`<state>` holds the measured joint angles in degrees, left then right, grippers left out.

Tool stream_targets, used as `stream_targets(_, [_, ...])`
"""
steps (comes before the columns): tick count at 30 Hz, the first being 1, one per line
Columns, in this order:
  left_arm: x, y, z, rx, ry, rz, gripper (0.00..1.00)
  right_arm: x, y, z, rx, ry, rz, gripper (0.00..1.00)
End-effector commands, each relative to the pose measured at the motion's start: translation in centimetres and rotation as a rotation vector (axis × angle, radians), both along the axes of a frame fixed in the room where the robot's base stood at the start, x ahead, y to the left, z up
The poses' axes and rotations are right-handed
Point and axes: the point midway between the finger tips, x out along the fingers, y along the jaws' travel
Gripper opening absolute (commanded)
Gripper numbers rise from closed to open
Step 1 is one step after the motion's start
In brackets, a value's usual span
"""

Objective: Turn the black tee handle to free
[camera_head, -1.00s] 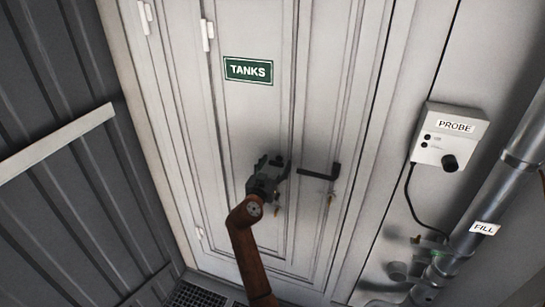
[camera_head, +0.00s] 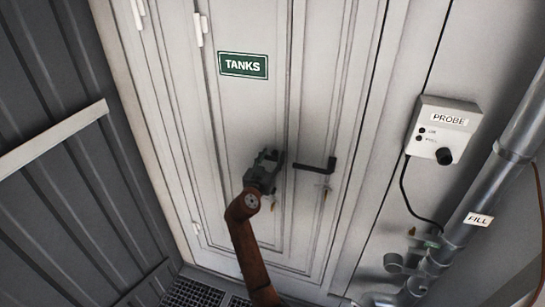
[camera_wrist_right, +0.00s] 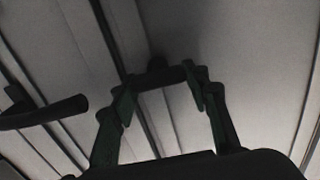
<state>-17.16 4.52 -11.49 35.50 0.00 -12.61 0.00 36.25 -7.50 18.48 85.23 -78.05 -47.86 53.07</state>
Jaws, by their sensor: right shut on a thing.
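The black tee handle (camera_wrist_right: 160,76) shows in the right wrist view as a short dark crossbar standing out from a pale door. My right gripper (camera_wrist_right: 158,90) has one finger at each end of this bar and is shut on it. In the head view my right gripper (camera_head: 268,158) is at the door, below the green TANKS sign (camera_head: 243,65), and hides most of the tee handle. The tee's exact turn angle is hard to tell. My left gripper is in neither view.
A black lever handle (camera_head: 316,167) sits on the door just right of my right gripper; it also shows at the left of the wrist view (camera_wrist_right: 45,113). A PROBE box (camera_head: 441,132) and a FILL pipe (camera_head: 484,205) are farther right. A dark corrugated wall (camera_head: 50,190) is at left.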

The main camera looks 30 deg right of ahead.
Motion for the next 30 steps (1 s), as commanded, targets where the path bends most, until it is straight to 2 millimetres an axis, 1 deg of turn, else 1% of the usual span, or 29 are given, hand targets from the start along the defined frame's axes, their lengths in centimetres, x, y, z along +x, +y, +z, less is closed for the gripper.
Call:
stream_targets(7, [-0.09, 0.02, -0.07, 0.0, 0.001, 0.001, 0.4, 0.04, 0.1, 0.16, -0.02, 0.017, 0.001, 0.18])
stream_targets(13, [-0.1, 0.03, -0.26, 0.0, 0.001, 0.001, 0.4, 0.08, 0.16, 0.15, -0.08, 0.087, 0.0, 0.18])
stream_targets(22, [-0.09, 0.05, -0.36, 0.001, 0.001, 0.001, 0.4, 0.26, 0.31, 0.15, -0.246, 0.282, 0.001, 0.18])
stream_targets(30, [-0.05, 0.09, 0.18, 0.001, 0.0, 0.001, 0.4, 0.4, 0.44, 0.16, -0.414, 0.477, 0.001, 0.18])
